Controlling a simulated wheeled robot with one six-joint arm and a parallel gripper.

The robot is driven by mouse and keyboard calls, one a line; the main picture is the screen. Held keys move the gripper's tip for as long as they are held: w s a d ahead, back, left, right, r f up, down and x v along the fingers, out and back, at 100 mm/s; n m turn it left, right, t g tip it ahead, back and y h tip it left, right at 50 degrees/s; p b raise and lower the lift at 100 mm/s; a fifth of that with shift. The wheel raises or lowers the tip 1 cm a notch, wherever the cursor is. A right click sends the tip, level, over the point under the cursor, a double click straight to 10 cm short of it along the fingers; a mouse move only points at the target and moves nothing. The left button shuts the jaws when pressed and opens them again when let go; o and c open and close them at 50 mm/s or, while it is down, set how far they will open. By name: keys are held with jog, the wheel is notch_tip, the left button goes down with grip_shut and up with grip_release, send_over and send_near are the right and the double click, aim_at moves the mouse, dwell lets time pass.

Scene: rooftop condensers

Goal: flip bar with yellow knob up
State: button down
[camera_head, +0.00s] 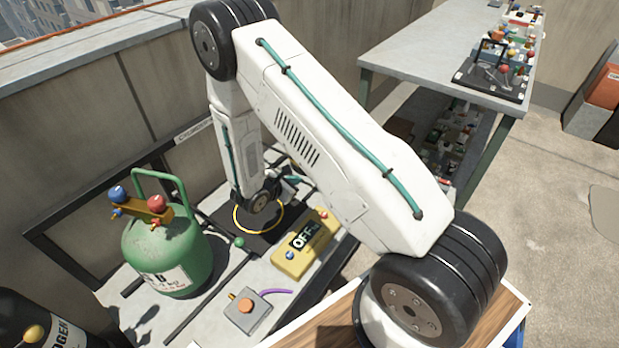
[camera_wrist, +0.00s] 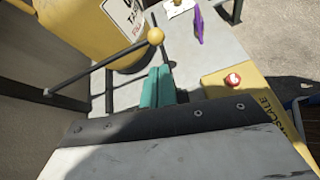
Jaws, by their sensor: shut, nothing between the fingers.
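In the wrist view, a thin dark bar ends in a round yellow knob (camera_wrist: 156,36). The bar (camera_wrist: 90,71) slants from the knob down to the left, toward a dark post. My gripper (camera_wrist: 158,70) has teal fingers shut together and empty; in the picture they lie just below the knob, with a small gap between. In the head view my arm reaches down over the dark plate on the bench, and my fingertips are hidden. A small green ball (camera_head: 240,242) shows there beside the dark plate; I cannot tell whether it is the same knob.
A green labelled cylinder (camera_head: 165,250) with a handle stands left of my arm. A yellow box (camera_head: 297,257) marked OFF, with a red knob (camera_wrist: 233,80), lies to the right. A grey box (camera_head: 245,310) with an orange button sits in front, by a purple strip (camera_wrist: 199,27).

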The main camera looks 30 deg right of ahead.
jog(key=shift+n+t, duration=0.4)
jog(key=shift+n, duration=0.4)
jog(key=f, duration=0.4)
jog(key=shift+s+a+f, duration=0.2)
jog(key=shift+a+f, duration=0.2)
jog(key=x, duration=1)
jog(key=shift+f, duration=0.1)
jog(key=shift+s+d+r, duration=0.1)
jog(key=shift+d+r, duration=0.1)
jog(key=shift+r, duration=0.8)
jog(key=shift+d+r, duration=0.15)
jog(key=shift+r, duration=0.85)
